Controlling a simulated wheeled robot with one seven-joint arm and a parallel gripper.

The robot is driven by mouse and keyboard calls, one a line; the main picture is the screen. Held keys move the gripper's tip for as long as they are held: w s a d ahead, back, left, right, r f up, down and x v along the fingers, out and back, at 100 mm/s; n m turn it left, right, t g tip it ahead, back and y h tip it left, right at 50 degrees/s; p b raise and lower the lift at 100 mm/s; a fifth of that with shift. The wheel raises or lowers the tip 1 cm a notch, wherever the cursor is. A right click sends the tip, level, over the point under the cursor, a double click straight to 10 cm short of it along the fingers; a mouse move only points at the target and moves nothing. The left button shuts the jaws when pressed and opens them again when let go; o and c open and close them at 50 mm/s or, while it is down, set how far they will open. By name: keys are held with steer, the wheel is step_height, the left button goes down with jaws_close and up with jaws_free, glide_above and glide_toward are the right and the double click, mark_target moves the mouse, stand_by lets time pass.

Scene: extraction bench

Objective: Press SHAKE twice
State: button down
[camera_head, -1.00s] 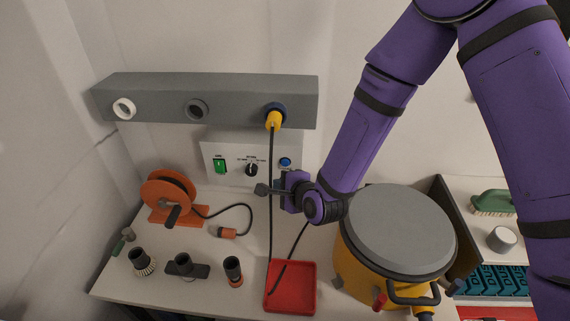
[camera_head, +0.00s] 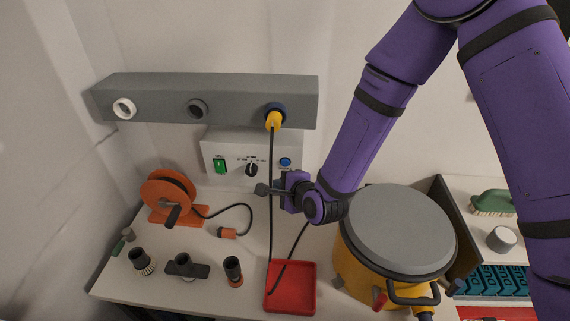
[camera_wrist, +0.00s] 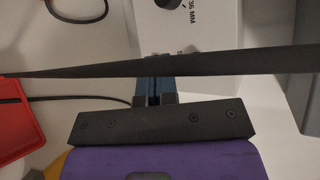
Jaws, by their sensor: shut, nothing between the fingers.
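A white control box (camera_head: 235,160) stands against the wall under the grey rail. Its front has a green switch (camera_head: 219,166), a black dial (camera_head: 251,170) and a blue button (camera_head: 285,162); the lettering is too small to read, so I cannot tell which is marked SHAKE. My gripper (camera_head: 284,189) is shut and empty, just in front of and below the blue button in the head view, apparently apart from it. In the wrist view, my shut fingers (camera_wrist: 155,92) point at the box (camera_wrist: 170,25), with its dial (camera_wrist: 166,3) at the top. The blue button is hidden there.
A black cable hangs from a yellow plug (camera_head: 274,120) on the rail, left of my gripper. A red tray (camera_head: 291,287), an orange reel (camera_head: 168,192) and several nozzles stand on the bench. A yellow drum (camera_head: 362,255) with a grey lid is close on the right.

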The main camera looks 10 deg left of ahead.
mark_target(285, 162)
stand_by(0.4)
steer(key=s+n+y, duration=0.1)
steer(key=n, duration=0.4)
steer(key=s+n+y, duration=0.1)
steer(key=n, duration=0.4)
steer(key=s+f+n+t+y, duration=0.1)
steer(key=n, duration=0.4)
steer(key=shift+s+d+y, duration=0.3)
steer(key=shift+s, duration=0.1)
steer(key=w, duration=0.8)
steer(key=shift+w+a, duration=0.25)
steer(key=shift+w, duration=0.15)
steer(key=shift+w, duration=0.1)
stand_by(1.2)
steer(key=shift+w, duration=0.3)
